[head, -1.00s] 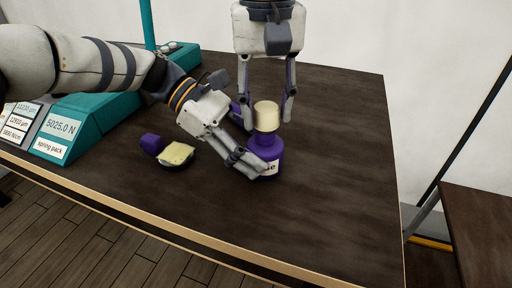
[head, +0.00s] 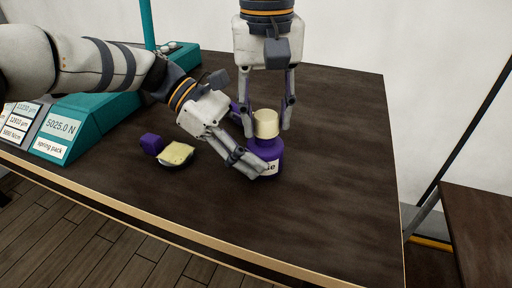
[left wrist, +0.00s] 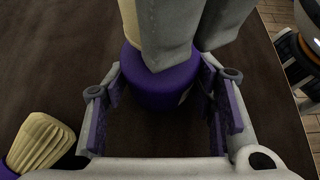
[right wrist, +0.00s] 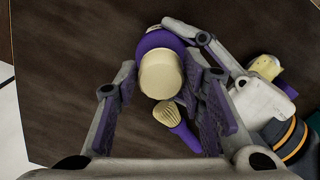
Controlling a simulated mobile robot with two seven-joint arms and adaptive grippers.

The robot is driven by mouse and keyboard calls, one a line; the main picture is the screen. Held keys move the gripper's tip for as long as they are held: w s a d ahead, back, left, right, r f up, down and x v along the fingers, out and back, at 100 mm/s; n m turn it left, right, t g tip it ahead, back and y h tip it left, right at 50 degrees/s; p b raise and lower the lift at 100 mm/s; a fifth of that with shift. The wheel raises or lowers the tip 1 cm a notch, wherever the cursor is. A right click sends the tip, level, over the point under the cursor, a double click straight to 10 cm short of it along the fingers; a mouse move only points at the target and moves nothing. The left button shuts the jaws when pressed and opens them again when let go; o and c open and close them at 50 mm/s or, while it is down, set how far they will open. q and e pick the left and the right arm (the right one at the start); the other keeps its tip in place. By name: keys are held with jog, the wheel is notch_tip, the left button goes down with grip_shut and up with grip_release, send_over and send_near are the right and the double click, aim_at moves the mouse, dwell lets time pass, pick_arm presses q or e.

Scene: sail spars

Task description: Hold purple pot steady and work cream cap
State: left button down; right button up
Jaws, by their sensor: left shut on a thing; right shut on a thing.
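The purple pot (head: 270,150) with a white label stands upright on the dark table. My left gripper (head: 258,168) is shut on its side, low down; the pot also shows between the fingers in the left wrist view (left wrist: 158,88). The cream cap (head: 266,124) sits upright at the top of the pot. My right gripper (head: 268,122) reaches down from above, shut on the cap, with one finger on either side. In the right wrist view the cap (right wrist: 162,75) lies between the fingers and covers part of the pot. I cannot tell whether the cap's thread is engaged.
A brush with cream bristles (right wrist: 168,113) and a purple handle lies close beside the pot. A yellow block on a dark dish (head: 176,154) and a purple block (head: 151,144) lie left. A teal stand with labels (head: 75,125) is further left. The table's right side is clear.

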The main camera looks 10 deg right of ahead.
jog(key=shift+f, duration=1)
jog(key=m, duration=0.4)
jog(key=shift+m, duration=0.4)
jog(key=m, duration=0.3)
jog(key=shift+m, duration=0.4)
jog(key=m, duration=0.4)
jog(key=shift+w+a, duration=0.1)
jog(key=m, duration=0.4)
jog(key=shift+m, duration=0.4)
jog(key=m, duration=0.8)
jog(key=shift+m, duration=0.3)
jog(key=m, duration=0.5)
jog(key=shift+w, duration=0.1)
jog(key=m, duration=0.8)
jog(key=shift+m, duration=0.4)
jog(key=m, duration=1.4)
jog(key=shift+m, duration=0.4)
jog(key=m, duration=0.5)
jog(key=o, duration=1.1)
